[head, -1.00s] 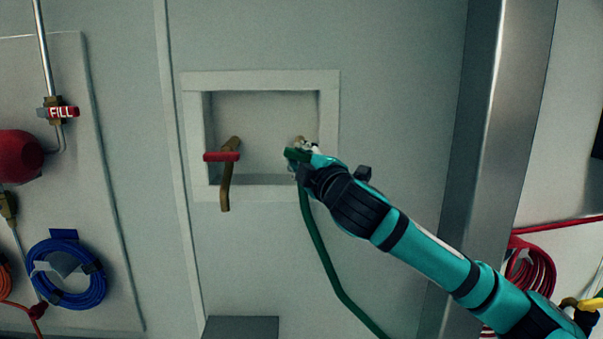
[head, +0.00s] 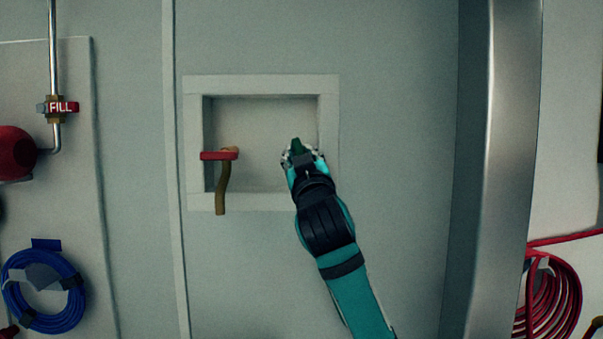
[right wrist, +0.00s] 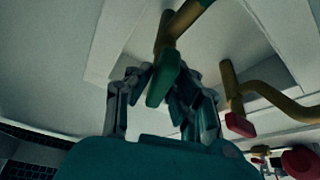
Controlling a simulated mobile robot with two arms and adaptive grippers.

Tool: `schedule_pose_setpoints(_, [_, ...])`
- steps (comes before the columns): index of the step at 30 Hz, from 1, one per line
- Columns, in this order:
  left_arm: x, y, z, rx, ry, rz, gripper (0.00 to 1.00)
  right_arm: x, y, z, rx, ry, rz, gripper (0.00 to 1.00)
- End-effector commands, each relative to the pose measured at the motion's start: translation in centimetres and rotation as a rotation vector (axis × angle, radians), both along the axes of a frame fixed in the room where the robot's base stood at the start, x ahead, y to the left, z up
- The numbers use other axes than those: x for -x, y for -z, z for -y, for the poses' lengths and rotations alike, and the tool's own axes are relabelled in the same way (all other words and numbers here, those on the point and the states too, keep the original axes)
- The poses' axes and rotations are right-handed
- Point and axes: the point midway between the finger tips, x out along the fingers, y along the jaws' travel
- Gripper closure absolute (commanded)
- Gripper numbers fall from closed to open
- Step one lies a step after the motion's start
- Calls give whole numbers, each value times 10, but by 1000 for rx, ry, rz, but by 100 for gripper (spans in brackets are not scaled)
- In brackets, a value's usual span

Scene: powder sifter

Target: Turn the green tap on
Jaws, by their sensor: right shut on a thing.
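The green tap's handle (head: 297,145) shows at the right of a square wall recess in the head view, just beyond my right gripper (head: 303,158). In the right wrist view the green handle (right wrist: 160,84) lies between the two fingers of my right gripper (right wrist: 160,92), which is shut on it. The tap's brass body (right wrist: 172,30) rises above it there. In the head view my gripper and forearm hide most of the tap and the hose below it. My left gripper is out of view.
A second tap with a red handle (head: 219,155) and brass spout stands left in the recess (head: 262,84). A pipe with a red FILL tag (head: 61,107) and a blue coil (head: 42,290) are at the left. A metal post (head: 490,180) stands right.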

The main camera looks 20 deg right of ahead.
Motion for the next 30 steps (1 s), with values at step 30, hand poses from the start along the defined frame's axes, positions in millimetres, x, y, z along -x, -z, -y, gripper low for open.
schedule_pose_setpoints(30, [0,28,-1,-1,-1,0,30,0,-1,0,-345,-1,101,100])
